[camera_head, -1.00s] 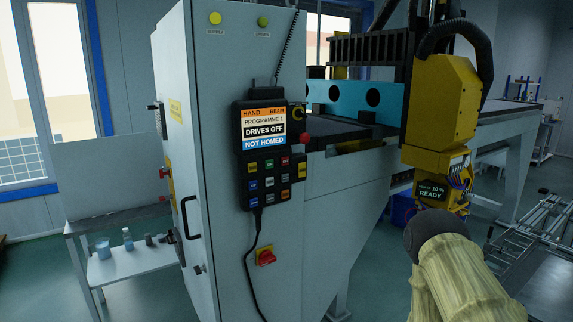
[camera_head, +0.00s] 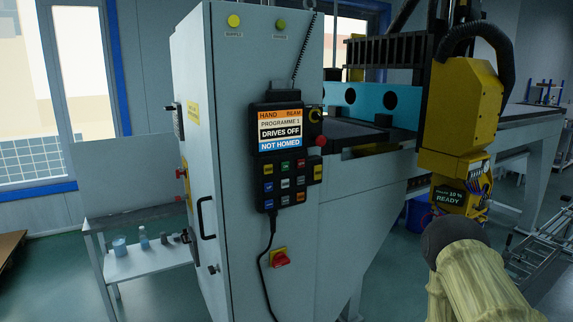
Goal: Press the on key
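A black hand pendant (camera_head: 283,157) hangs on the front of a grey cabinet. Its screen (camera_head: 281,130) reads HAND, BEAM, PROGRAMME 1, DRIVES OFF and NOT HOMED. Below the screen is a keypad (camera_head: 285,182) with several coloured keys. The key labels are too small to read, so I cannot tell which one is the on key. A part of my arm (camera_head: 470,265) shows at the lower right, well apart from the pendant. My gripper is not in view.
A red emergency knob (camera_head: 321,141) sits at the pendant's right edge. A red switch (camera_head: 280,259) is lower on the cabinet (camera_head: 232,240). A yellow machine head (camera_head: 460,115) stands at the right. A side table (camera_head: 150,262) with small containers is at the left.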

